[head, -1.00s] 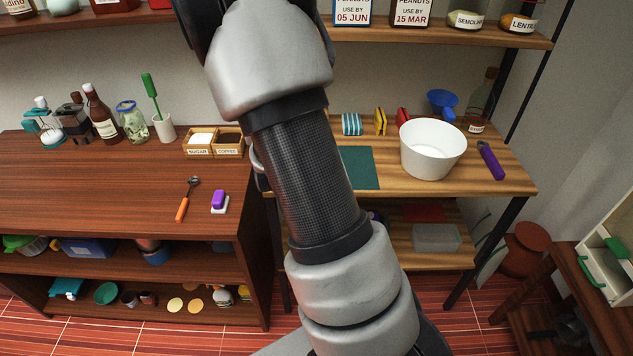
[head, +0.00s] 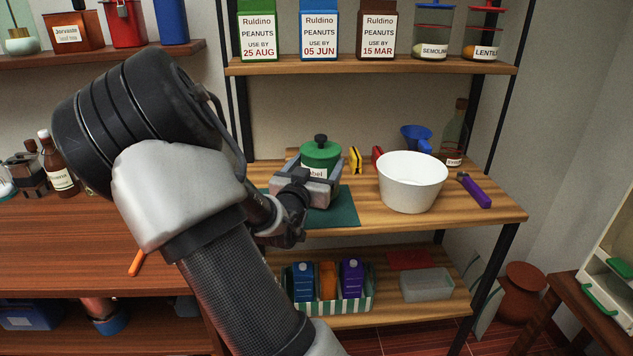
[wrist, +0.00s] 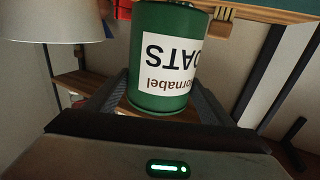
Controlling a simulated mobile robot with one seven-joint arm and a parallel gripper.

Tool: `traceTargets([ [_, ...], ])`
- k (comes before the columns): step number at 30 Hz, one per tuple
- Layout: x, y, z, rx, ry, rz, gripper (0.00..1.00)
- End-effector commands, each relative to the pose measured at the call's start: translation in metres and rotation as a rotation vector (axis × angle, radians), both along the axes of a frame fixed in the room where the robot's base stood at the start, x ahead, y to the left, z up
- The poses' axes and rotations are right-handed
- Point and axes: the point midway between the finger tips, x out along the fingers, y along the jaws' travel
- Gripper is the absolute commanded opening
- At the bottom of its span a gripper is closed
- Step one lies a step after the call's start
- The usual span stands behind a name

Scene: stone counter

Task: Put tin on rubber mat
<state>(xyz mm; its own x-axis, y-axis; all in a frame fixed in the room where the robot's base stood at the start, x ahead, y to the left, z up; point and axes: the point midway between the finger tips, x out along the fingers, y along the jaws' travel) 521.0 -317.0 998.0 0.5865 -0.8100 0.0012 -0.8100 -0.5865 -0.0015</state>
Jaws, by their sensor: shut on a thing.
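The tin (head: 322,157) is green with a white label and a dark knob on its lid. It is upright in my gripper (head: 312,180), over the dark green rubber mat (head: 343,212) on the wooden shelf table. In the wrist view the tin (wrist: 161,85) stands between my two fingers (wrist: 162,105), its label reading upside down. I cannot tell whether the tin's base touches the mat. My gripper and the tin hide the mat's back part.
A white bowl (head: 411,187) stands right of the mat. A yellow item (head: 355,160), a red item (head: 377,156) and a blue funnel (head: 417,139) are behind. A purple-handled tool (head: 474,190) lies at right. A shelf (head: 380,65) with several packages hangs above.

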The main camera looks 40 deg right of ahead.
Motion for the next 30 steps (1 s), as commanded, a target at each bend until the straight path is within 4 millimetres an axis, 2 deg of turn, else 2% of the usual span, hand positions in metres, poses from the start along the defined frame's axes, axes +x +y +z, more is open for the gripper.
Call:
traceTargets([
  [6,0.000,-0.001,-0.030,-0.003,0.001,-0.001,0.37],
  [17,0.000,0.000,-0.035,-0.002,-0.002,0.000,0.37],
  [18,0.000,0.000,-0.035,0.000,0.001,0.001,0.80],
  [20,0.000,0.000,-0.035,0.000,0.001,0.001,0.91],
  [21,0.000,0.000,-0.035,0.000,0.001,0.001,0.94],
  [30,0.000,0.000,-0.033,0.000,0.001,0.001,0.94],
])
